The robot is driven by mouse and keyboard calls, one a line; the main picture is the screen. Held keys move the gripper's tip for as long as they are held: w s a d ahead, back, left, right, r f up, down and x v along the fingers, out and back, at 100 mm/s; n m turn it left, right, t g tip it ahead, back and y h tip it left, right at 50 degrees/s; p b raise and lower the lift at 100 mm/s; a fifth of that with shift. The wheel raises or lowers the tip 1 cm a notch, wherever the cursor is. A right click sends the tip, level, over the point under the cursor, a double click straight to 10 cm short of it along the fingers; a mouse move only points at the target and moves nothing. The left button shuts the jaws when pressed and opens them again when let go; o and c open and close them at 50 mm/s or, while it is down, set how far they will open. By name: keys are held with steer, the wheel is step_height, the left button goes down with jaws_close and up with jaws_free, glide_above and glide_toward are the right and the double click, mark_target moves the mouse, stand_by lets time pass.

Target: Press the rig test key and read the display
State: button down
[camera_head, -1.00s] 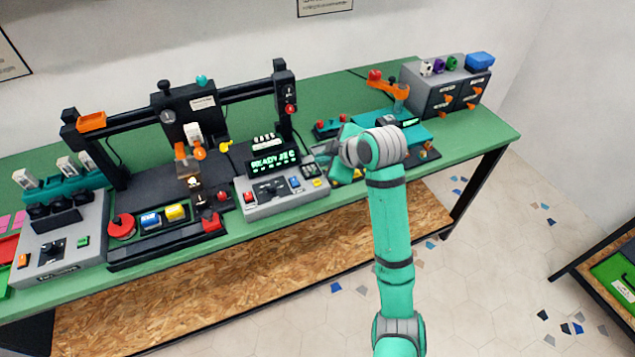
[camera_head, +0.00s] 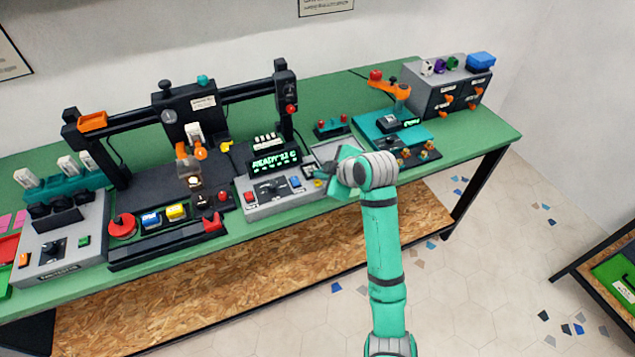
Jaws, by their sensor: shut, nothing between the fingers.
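A grey console (camera_head: 262,206) with a red key, a dark central control, a blue key and other small keys stands near the bench's front edge. Its black display (camera_head: 275,161) shows green text that looks like "READY" followed by unclear characters. A teal rig (camera_head: 375,125) with its own small green-lit display (camera_head: 411,123) stands further right. I cannot read which key is the test key. My gripper (camera_head: 320,178) is shut and empty, at the console's right end near a small yellow key. My wrist partly hides it, and contact cannot be told.
A black printer frame (camera_head: 240,91) stands behind the console on the green bench (camera_head: 330,85). A grey tray (camera_head: 333,149) lies right of the console. A grey drawer cabinet (camera_head: 450,90) stands at the far right. A red knob (camera_head: 121,225) is at the left.

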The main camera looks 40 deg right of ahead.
steer(key=shift+w+a, duration=0.1)
steer(key=shift+a, duration=0.1)
steer(key=shift+w, duration=0.25)
stand_by(0.3)
steer(key=shift+a, duration=0.2)
steer(key=shift+s+d, duration=0.4)
steer(key=shift+d, duration=0.1)
steer(key=shift+a, duration=0.15)
steer(key=shift+w+a, duration=0.1)
steer(key=shift+w+f, duration=0.3)
steer(key=shift+f, duration=0.1)
